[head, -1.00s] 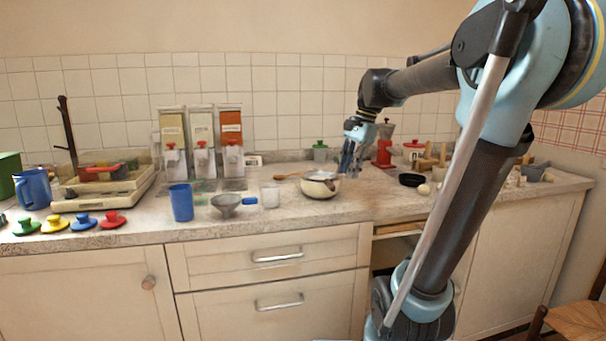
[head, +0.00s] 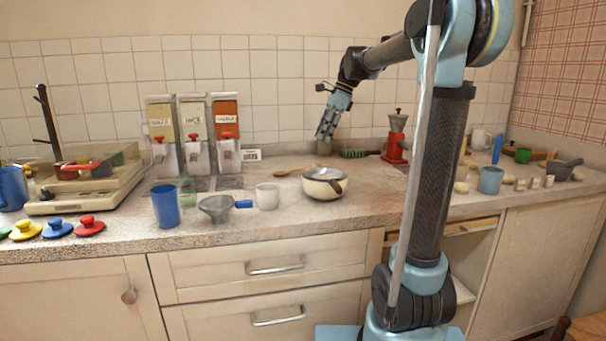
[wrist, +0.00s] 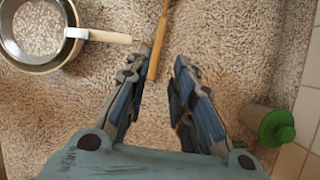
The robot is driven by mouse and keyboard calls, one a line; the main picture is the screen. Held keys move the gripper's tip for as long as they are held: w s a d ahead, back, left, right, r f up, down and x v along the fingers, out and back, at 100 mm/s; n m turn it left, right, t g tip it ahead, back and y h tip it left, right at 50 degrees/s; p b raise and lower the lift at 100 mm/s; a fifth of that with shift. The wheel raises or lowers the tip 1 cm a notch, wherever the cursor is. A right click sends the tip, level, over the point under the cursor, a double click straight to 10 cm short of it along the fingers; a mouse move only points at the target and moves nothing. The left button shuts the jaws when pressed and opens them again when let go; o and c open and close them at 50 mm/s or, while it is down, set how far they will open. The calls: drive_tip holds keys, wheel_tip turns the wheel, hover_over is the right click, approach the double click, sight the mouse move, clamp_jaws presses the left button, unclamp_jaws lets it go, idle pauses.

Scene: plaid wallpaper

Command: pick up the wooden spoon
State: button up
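The wooden spoon (head: 290,171) lies on the countertop, behind and left of the cream pot. In the wrist view its light brown handle (wrist: 158,42) runs down from the top edge, its end showing between my fingertips. The spoon's bowl is outside the wrist view. My gripper (head: 323,136) hangs pointing down above the counter, behind the pot. In the wrist view my gripper (wrist: 158,72) is open, its two fingers apart and nothing held. The handle appears to lie below the fingertips, on the counter.
The cream pot (head: 325,186) stands close by; its pale handle (wrist: 108,36) reaches near the spoon in the wrist view. A green-lidded jar (wrist: 274,127) stands to the right there.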

drive_tip(key=x, duration=1.2)
drive_tip(key=shift+s+d+f, duration=0.1)
drive_tip(key=shift+d+f, duration=0.05)
drive_tip(key=shift+f, duration=0.15)
clamp_jaws()
